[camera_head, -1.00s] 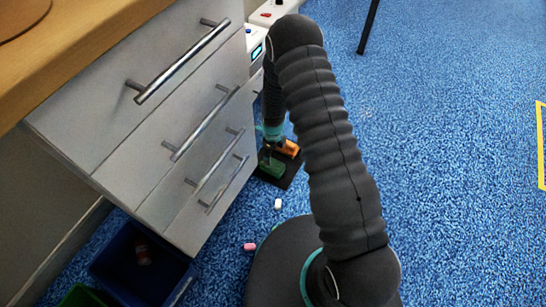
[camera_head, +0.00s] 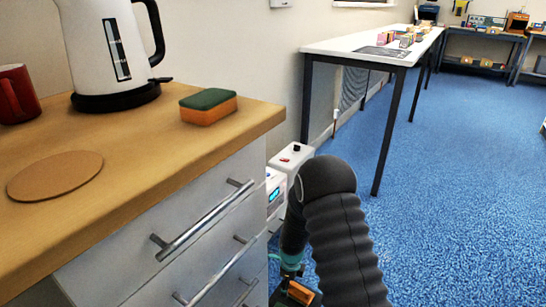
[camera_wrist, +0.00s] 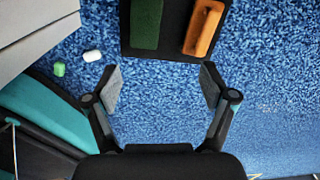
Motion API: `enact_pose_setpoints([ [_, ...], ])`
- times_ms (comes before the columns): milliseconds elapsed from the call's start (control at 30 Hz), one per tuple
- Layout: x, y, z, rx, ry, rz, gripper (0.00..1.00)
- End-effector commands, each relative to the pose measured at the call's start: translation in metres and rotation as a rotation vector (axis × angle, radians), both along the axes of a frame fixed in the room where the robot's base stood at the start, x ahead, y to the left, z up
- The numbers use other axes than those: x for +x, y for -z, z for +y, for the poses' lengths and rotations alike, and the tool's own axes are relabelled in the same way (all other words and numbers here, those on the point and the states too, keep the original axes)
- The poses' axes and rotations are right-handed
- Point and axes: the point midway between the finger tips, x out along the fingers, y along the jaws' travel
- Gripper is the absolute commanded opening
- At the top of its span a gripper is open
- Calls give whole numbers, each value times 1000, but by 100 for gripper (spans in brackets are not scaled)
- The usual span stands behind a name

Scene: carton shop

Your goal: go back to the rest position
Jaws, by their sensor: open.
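My gripper (camera_wrist: 161,84) is open and empty in the wrist view, with blue carpet between its fingers. Just beyond the fingertips is a dark tray (camera_wrist: 160,48) holding a green block (camera_wrist: 146,24) and an orange block (camera_wrist: 204,28) side by side. In the head view my arm reaches down beside the drawers, and the fingers cannot be made out there. The orange block (camera_head: 300,292) shows low at the bottom edge.
Drawers with bar handles (camera_head: 205,222) stand left of my arm, under a wooden counter (camera_head: 150,150) with a kettle (camera_head: 112,45), red mug (camera_head: 16,92) and sponge (camera_head: 208,106). A white table (camera_head: 375,48) stands behind. Small white (camera_wrist: 92,56) and green (camera_wrist: 59,69) pieces lie on the carpet. Floor at right is clear.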

Motion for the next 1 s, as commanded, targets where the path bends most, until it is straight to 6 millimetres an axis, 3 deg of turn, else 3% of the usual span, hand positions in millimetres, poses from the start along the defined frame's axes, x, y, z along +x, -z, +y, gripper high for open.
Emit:
enact_pose_setpoints([
  [33, 5, -24, -4, 0, -39, -18, 83],
  [100, 8, -50, -8, -2, -102, -37, 83],
  [467, 3, -178, -33, -36, -418, -126, 83],
  [767, -25, -273, -51, -87, -686, -186, 83],
  [1000, -61, -338, -62, -137, -899, -226, 83],
])
